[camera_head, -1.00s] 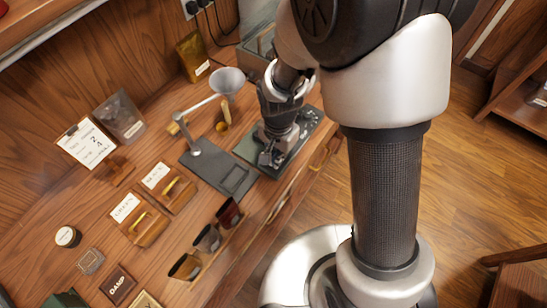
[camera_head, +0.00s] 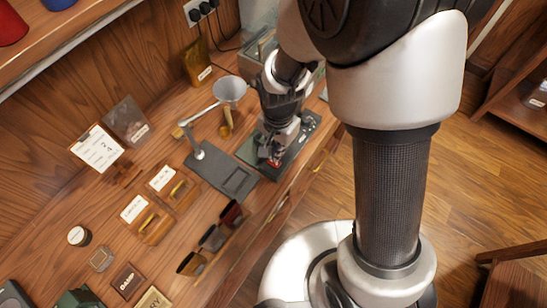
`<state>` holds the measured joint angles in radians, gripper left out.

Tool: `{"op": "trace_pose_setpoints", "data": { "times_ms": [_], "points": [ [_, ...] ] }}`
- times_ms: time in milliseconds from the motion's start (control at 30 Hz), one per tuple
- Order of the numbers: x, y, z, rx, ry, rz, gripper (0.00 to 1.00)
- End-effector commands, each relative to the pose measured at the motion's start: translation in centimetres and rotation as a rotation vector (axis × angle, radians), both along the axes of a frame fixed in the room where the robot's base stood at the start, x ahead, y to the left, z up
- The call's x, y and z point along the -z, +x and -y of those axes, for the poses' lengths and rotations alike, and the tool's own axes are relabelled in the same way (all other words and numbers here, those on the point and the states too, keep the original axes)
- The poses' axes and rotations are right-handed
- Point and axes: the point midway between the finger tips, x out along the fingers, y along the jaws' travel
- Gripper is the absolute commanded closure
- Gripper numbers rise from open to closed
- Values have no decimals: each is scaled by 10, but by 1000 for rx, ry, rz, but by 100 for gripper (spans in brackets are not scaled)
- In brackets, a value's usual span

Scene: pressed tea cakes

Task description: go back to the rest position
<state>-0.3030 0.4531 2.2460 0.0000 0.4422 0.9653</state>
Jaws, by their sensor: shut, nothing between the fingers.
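My gripper (camera_head: 275,156) is at the back right of the wooden counter, over a dark board-like device (camera_head: 300,143). It points down, and its fingers look shut and empty. A small red patch shows right at the fingertips; I cannot tell what it belongs to or whether the fingers touch it. My arm reaches in from the top of the view and hides part of the device.
Left of the gripper stand a dark scale-like plate (camera_head: 222,174) and a funnel (camera_head: 229,90) on a stand. Wooden boxes (camera_head: 150,222), dark cups (camera_head: 212,237) and a sign (camera_head: 96,148) stand further left. Open floor (camera_head: 460,215) lies right of my column.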

Motion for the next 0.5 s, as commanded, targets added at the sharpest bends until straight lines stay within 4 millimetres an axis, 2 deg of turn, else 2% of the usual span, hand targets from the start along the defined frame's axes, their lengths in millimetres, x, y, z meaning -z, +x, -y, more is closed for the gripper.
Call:
{"op": "trace_pose_setpoints", "data": {
  "times_ms": [33, 133, 500],
  "points": [
    [-7, 0, 0, 0, 0, 0, 100],
    [-11, 0, 0, 0, 0, 0, 100],
    [-10, 0, 0, 0, 0, 0, 100]
  ]
}}
